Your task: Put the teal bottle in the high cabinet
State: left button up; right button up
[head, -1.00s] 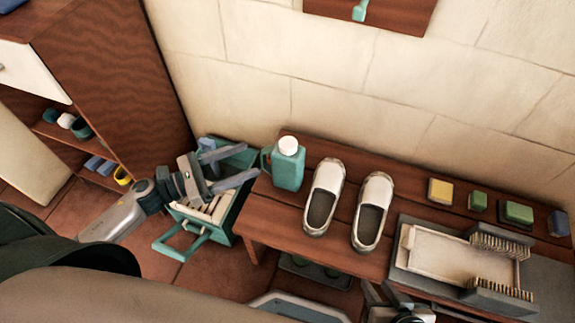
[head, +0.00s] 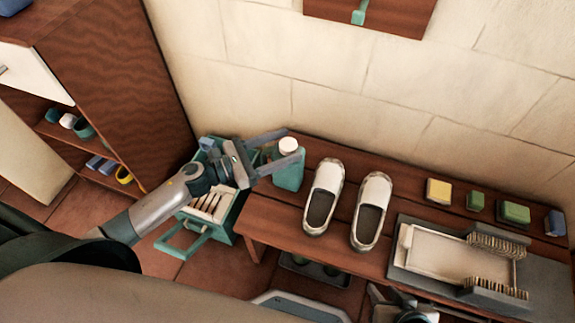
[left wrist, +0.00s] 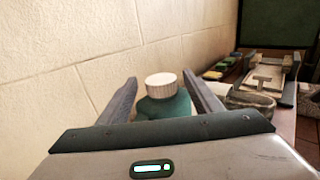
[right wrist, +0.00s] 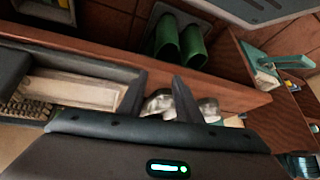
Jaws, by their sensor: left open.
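The teal bottle (head: 289,174) with a white cap stands upright at the left end of the wooden bench. My left gripper (head: 291,146) is open, its fingers on either side of the bottle near its cap. The left wrist view shows the bottle (left wrist: 164,104) between the open fingers; contact cannot be told. My right gripper (right wrist: 159,76) is open and empty, low by the bench front. A wooden wall cabinet (head: 400,14) with a teal handle shows at the top, mostly cut off. A tall wooden cabinet (head: 110,80) stands at left; which one is the high cabinet cannot be told.
White shoes (head: 324,195) stand right of the bottle on the bench (head: 270,222). Further right are soap-like blocks (head: 438,190) and a grey tray with brushes (head: 450,265). A teal crate (head: 232,222) stands left of the bench. The wall (head: 340,90) closes the back.

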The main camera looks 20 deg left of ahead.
aim_at(296, 142)
pick_arm(q)
jog(key=shift+w+d, duration=0.1)
jog(key=shift+p+x, duration=0.5)
jog(key=shift+x, duration=2)
jog(key=shift+r, duration=0.1)
grip_shut()
jog(key=shift+r, duration=0.1)
